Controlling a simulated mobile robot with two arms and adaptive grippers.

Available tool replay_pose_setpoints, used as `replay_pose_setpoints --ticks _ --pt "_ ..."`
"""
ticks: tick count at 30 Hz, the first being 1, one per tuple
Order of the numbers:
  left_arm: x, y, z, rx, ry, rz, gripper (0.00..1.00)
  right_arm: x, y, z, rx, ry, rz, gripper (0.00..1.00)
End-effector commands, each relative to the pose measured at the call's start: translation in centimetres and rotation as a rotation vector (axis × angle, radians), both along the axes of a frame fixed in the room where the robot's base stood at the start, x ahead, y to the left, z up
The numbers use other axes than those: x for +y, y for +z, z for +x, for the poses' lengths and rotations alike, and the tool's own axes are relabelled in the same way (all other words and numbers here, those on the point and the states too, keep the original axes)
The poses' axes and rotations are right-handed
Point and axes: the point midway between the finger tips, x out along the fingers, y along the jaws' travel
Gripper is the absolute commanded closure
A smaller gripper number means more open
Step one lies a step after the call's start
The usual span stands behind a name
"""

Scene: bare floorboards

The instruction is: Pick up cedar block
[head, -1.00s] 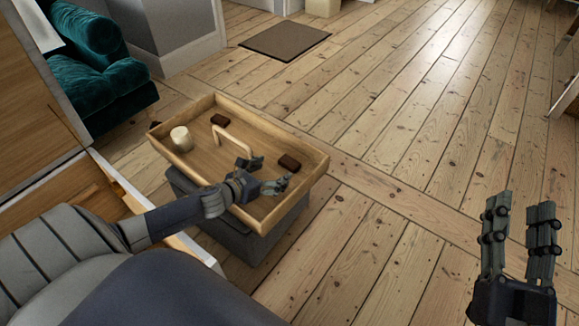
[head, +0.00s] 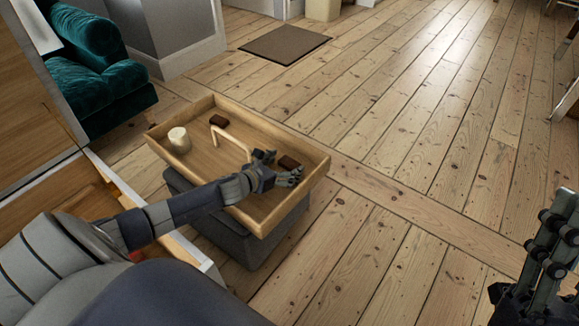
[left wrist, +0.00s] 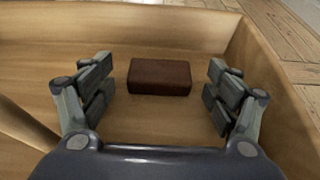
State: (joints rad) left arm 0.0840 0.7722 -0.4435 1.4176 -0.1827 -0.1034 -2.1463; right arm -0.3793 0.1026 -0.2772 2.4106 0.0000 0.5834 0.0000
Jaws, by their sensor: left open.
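A dark red-brown block (head: 289,163), which looks like the cedar block, lies flat in the wooden tray (head: 285,135) near its right side. My left gripper (head: 280,168) is inside the tray at this block, open. In the left wrist view the block (left wrist: 160,77) lies between the two spread fingers, a little ahead, with a gap on each side. A second dark brown block (head: 219,121) lies at the tray's far left. My right gripper (head: 548,250) is at the lower right, partly out of frame, away from the tray; its opening does not show clearly.
A cream cylinder (head: 180,140) stands in the tray's left part. A wooden arched handle (head: 230,143) rises beside my left gripper. The tray rests on a dark grey stool (head: 240,240). A teal armchair (head: 95,70) stands behind left. Floor to the right is clear.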

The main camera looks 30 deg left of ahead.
Motion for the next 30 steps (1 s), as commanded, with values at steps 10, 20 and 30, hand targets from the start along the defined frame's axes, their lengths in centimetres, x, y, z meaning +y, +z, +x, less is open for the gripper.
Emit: replay_pose_setpoints --ticks 10,20,30 --pt "-0.1 -0.39 0.67 0.002 0.0 -0.001 0.18 -0.3 0.62 -1.42 -0.076 0.004 0.023 0.6" --pt "-0.08 -0.54 0.58 0.005 0.001 0.0 0.59 -0.29 0.6 -1.38 -0.074 0.004 0.023 0.6" --pt "-0.02 -0.76 0.47 0.01 0.003 0.001 0.59 -0.3 0.61 -1.37 -0.074 0.004 0.023 0.6"
